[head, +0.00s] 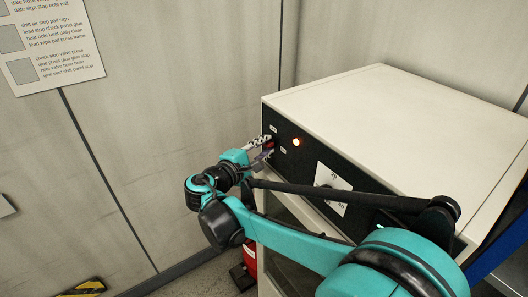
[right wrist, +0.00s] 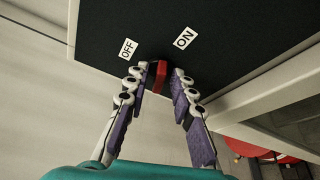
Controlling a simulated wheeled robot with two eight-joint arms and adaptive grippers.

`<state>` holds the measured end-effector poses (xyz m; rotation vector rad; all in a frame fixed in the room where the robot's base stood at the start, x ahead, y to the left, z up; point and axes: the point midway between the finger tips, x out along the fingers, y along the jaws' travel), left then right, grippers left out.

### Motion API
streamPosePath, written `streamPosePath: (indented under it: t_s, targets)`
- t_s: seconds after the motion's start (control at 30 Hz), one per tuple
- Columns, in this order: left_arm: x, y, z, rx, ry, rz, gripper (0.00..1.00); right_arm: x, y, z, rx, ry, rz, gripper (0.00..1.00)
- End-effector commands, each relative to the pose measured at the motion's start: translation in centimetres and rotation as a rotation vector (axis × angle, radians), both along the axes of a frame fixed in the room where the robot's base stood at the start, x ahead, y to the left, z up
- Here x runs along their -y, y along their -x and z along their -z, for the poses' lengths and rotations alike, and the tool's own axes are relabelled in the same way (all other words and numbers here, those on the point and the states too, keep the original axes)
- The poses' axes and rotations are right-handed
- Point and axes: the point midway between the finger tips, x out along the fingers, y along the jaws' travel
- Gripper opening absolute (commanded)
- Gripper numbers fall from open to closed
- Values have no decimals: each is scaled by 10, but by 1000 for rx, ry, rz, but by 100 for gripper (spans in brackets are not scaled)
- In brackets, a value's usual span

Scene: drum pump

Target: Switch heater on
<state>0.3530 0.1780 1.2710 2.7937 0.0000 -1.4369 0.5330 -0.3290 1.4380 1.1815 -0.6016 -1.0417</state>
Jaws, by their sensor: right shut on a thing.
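The heater (head: 400,110) is a big box with a cream top and a black front panel (head: 310,160). A small red switch (right wrist: 159,75) sits on that panel between the white OFF label (right wrist: 127,48) and the ON label (right wrist: 185,38). My right gripper (head: 265,147) is at the panel's left end, its fingers shut around the red switch; the fingertips also show in the right wrist view (right wrist: 160,80). I cannot tell which way the switch is set. An orange lamp (head: 296,142) glows right of the switch. My left gripper is not in view.
A dial on a white plate (head: 333,187) is farther right on the panel, close to my right arm. A grey wall (head: 170,100) with a paper sign (head: 50,45) stands at the left. A red object (head: 249,262) stands on the floor below my gripper.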

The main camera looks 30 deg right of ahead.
Motion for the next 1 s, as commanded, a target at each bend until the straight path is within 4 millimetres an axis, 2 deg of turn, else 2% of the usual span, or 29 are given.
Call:
streamPosePath:
  t_s: [0.2, 0.5, 1.0]
  targets:
    - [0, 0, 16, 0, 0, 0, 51, 0, 1, 5, 164, -14, 0, 0]
    - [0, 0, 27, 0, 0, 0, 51, 0, 1, 5, 310, -26, 2, 0]
    - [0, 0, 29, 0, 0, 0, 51, 0, 1, 4, 358, -31, 2, 0]
